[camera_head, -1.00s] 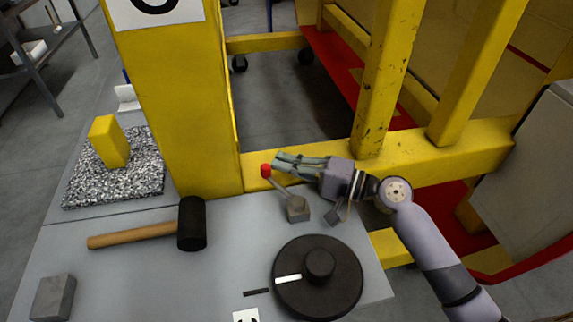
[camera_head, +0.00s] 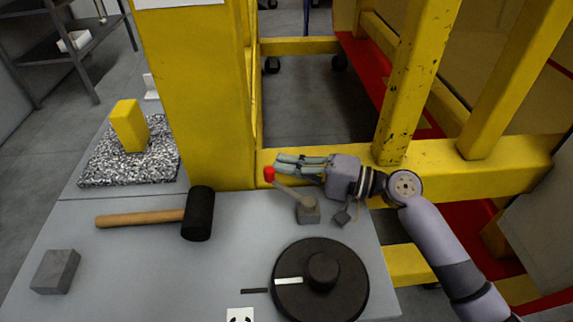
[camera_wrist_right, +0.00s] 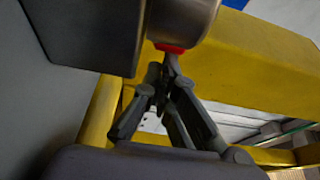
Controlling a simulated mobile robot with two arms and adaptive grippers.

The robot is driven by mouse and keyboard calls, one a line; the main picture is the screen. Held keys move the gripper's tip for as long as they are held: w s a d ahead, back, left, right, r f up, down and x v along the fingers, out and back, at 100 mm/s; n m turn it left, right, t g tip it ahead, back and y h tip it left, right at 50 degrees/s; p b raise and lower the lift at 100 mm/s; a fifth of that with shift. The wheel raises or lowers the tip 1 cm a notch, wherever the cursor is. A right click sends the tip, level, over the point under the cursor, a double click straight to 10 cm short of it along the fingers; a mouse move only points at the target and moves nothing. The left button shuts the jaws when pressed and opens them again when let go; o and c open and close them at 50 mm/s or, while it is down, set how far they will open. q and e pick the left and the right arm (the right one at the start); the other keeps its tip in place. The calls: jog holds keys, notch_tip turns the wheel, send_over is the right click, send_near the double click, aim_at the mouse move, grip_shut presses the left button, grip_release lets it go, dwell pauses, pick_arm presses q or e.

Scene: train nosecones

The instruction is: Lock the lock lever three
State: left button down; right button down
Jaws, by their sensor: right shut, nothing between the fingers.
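A lever with a red knob (camera_head: 269,174) rises from a small grey block (camera_head: 308,210) at the back edge of the grey table. It leans to the left. No number on it can be read. My right gripper (camera_head: 278,163) comes in from the right, shut and empty, with its fingertips just above and beside the red knob. In the right wrist view, my right gripper's fingertips (camera_wrist_right: 165,78) meet, and a red part (camera_wrist_right: 170,47) under a metal cylinder (camera_wrist_right: 185,20) shows just beyond them. Contact cannot be told. My left gripper is not in view.
A black round dial (camera_head: 320,285) with a white mark sits in front of the lever. A mallet (camera_head: 198,213), a grey block (camera_head: 55,270) and a yellow block (camera_head: 129,126) on a speckled pad lie left. A yellow post (camera_head: 200,95) and beam (camera_head: 430,170) stand behind.

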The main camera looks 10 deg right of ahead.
jog(key=shift+s+a, duration=0.15)
jog(key=shift+a, duration=0.15)
jog(key=shift+a+r, duration=0.1)
jog(key=shift+a, duration=0.4)
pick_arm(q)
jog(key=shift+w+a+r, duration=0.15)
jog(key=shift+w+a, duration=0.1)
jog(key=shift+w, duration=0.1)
pick_arm(e)
jog(key=shift+s, duration=0.1)
jog(key=shift+a, duration=0.1)
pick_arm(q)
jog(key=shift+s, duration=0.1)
pick_arm(e)
jog(key=v, duration=1.2)
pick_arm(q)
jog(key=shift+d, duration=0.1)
